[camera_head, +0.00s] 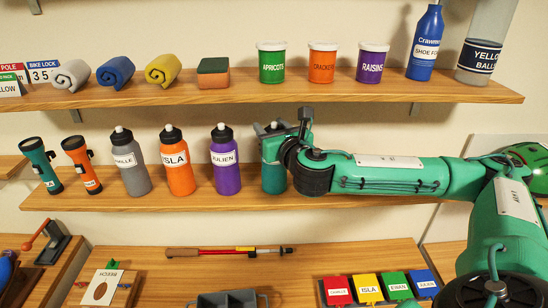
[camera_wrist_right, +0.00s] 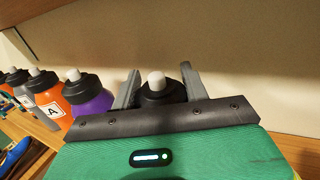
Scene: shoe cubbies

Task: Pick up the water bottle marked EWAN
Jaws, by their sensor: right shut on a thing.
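A teal water bottle (camera_head: 272,180) stands upright at the right end of the bottle row on the middle shelf. Its label is hidden, so I cannot read its name. My right gripper (camera_head: 270,128) is shut on its upper part. In the right wrist view its black cap with a white spout (camera_wrist_right: 157,92) sits between my two grey fingers. To its left stand a purple bottle (camera_head: 226,180) whose label looks like JULIEN, an orange bottle (camera_head: 178,183) marked ISLA, and a grey bottle (camera_head: 136,182) with a partly readable label. My left gripper is not in view.
The upper shelf (camera_head: 230,92) above holds rolled towels, jars and a blue bottle (camera_head: 426,45). Two flashlights (camera_head: 82,166) stand left of the bottles. Bare middle shelf (camera_head: 365,199) lies under my right arm. Small coloured name boxes (camera_head: 367,289) sit below.

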